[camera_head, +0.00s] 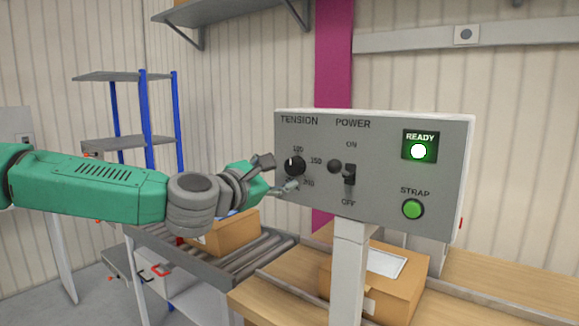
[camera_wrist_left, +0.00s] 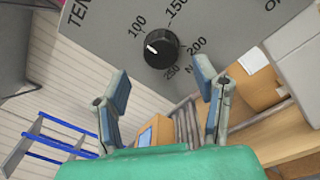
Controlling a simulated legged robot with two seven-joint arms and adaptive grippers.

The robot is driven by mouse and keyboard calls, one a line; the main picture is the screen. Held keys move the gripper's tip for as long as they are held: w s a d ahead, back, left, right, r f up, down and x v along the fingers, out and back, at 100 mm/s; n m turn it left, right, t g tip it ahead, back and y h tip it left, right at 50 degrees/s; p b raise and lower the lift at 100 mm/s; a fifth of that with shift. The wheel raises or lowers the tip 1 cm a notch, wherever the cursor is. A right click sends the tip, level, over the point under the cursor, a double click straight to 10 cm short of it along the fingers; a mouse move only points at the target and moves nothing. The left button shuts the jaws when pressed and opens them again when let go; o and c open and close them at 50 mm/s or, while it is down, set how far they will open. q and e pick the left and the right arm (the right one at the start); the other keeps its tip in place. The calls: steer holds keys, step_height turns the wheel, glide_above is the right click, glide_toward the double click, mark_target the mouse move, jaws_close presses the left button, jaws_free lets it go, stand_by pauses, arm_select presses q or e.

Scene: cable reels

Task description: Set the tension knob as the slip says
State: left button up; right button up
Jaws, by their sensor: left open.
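The tension knob (camera_head: 294,165) is black and round, at the left of a grey control panel (camera_head: 385,190). In the left wrist view the knob (camera_wrist_left: 161,47) has a white pointer mark facing left, just below the 100 label and on none of the visible numbers. Labels 100, 150, 200 and 250 surround it. My left gripper (camera_head: 278,173) is open just in front of the knob; in the left wrist view its fingers (camera_wrist_left: 162,84) are apart and empty, short of the knob. A white slip (camera_head: 386,262) lies on a cardboard box; its writing is too small to read.
The panel also has a power switch (camera_head: 349,175), a lit green READY lamp (camera_head: 418,151) and a green STRAP button (camera_head: 412,209). Below are the cardboard box (camera_head: 400,292), a roller conveyor (camera_head: 262,256) and another box (camera_head: 232,234). Blue-framed shelving (camera_head: 146,110) stands behind my left arm.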

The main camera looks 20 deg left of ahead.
mark_target(291, 170)
arm_select(q)
steer(key=x, duration=0.3)
steer(key=shift+w+d+p, duration=0.2)
steer(key=shift+w+p, duration=0.1)
steer(key=shift+w+d, duration=0.3)
steer(key=shift+d, duration=0.15)
steer(key=shift+a, duration=0.25)
steer(key=c, duration=1.1)
steer(key=shift+c, duration=0.2)
steer(key=shift+f+m, duration=0.1)
steer(key=shift+m, duration=0.2)
